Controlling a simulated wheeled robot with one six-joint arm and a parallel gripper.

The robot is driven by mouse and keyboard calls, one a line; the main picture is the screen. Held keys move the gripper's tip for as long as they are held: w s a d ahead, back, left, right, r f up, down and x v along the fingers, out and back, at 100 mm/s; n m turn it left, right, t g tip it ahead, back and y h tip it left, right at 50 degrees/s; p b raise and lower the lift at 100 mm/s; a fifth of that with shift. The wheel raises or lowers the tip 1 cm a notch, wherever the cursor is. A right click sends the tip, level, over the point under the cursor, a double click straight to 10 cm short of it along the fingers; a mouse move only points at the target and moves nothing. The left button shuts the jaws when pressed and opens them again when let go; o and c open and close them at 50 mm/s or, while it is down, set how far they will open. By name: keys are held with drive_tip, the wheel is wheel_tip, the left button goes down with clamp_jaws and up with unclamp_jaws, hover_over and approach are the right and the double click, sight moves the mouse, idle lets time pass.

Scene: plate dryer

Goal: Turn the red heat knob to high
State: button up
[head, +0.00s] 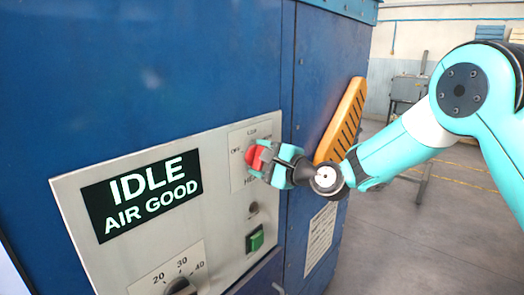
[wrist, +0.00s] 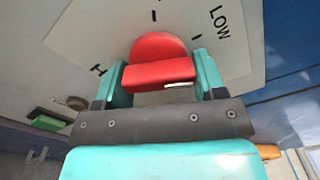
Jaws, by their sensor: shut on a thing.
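The red heat knob (head: 255,157) is on a white label plate on the grey control panel (head: 219,145) of a blue machine. My gripper (head: 265,158) reaches it from the right and is shut on it. In the wrist view the red knob (wrist: 158,62) sits between my two teal fingers, with one finger at each side. The word LOW and several dial marks show beside the knob there. Part of the HIGH lettering is hidden by a finger. Which mark the knob points to cannot be told.
A display (head: 142,196) reads IDLE, AIR GOOD. A green button (head: 255,240) sits below the heat knob, and a black dial (head: 181,286) with numbers is at the lower left. A yellow slotted guard (head: 342,120) juts from the machine's side near my wrist. Open floor lies to the right.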

drive_tip(key=m+p, duration=0.3)
drive_tip(key=m, duration=0.2)
drive_tip(key=shift+p, duration=0.3)
drive_tip(key=shift+s+f+m+p, duration=0.2)
drive_tip(key=shift+m+p, duration=0.45)
drive_tip(key=shift+m, duration=0.45)
drive_tip(key=shift+a+f, duration=0.1)
drive_tip(key=o, duration=0.9)
drive_tip(key=b+v, duration=0.8)
drive_tip(key=v, duration=0.9)
drive_tip(key=shift+s, duration=0.15)
